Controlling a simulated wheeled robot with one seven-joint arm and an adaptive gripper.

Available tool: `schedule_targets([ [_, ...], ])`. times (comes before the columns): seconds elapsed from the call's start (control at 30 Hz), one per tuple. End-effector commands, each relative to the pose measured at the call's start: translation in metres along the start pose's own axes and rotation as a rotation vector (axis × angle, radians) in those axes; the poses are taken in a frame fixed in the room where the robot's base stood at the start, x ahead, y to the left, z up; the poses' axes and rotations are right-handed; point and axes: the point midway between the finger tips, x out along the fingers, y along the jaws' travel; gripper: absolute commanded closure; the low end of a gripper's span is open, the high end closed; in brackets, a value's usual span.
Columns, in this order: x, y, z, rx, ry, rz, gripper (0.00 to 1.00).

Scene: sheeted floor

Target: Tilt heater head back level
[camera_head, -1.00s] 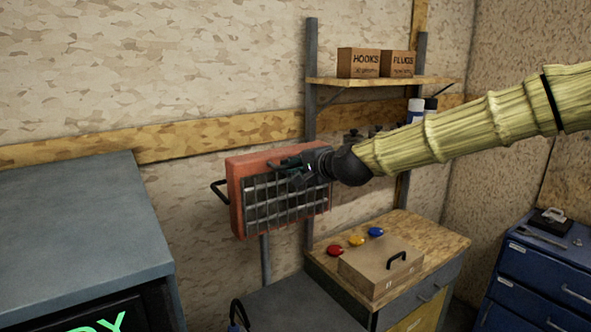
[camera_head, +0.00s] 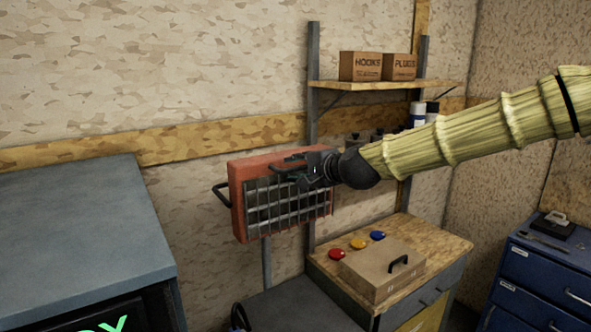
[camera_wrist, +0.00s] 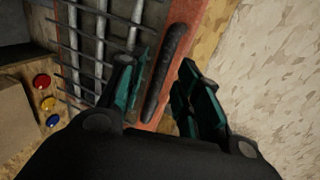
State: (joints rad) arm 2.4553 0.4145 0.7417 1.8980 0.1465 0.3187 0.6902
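The heater head (camera_head: 238,200) is an orange-red box with a metal grille, on a grey post in front of the wall. Its top edge slopes in the head view, but I cannot tell its exact tilt. A black handle sticks out at its left side (camera_head: 219,194). My gripper (camera_head: 297,172) is in front of the grille's upper right part. In the wrist view, a dark bar handle (camera_wrist: 168,72) on the heater's red rim (camera_wrist: 183,14) lies between my spread green-padded fingers (camera_wrist: 165,86). A gap shows on the right finger's side; contact on the left is unclear.
A wooden bench (camera_head: 440,237) with a lidded box (camera_head: 375,279) and red, yellow and blue buttons stands below right. A shelf (camera_head: 400,86) with boxes is above. A grey cabinet (camera_head: 80,215) is at left, blue drawers (camera_head: 535,275) at right.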

Motion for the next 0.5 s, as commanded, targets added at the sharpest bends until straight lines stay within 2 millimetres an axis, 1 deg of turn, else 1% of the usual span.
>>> schedule_targets([
  [0.03,-0.008,-0.001,0.000,0.000,0.000,-0.001,0.67],
  [0.3,-0.058,-0.001,0.001,0.001,-0.001,-0.001,0.67],
  [0.5,-0.087,-0.001,0.001,-0.001,-0.001,-0.001,0.67],
])
